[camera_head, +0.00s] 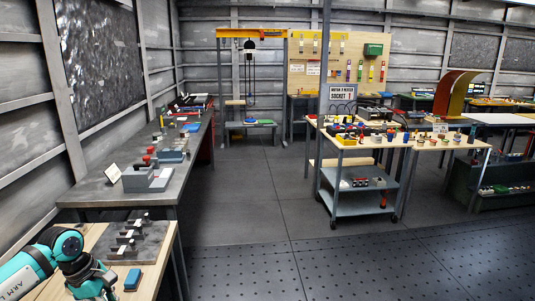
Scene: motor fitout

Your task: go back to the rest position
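My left arm, teal and dark grey with "ARM L" lettering, comes in at the lower left corner. Its hand end (97,286) is low over the near wooden bench (160,262). The fingers are not clear, so I cannot tell whether it is open, shut or holding anything. A small blue block (132,279) lies on the bench just right of it. My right gripper is not in view.
A grey stepped fixture (128,241) stands on the near bench. A long grey workbench (91,191) with parts runs along the left wall. A wheeled cart (358,208) and wooden tables stand at right. The middle floor (240,205) is clear.

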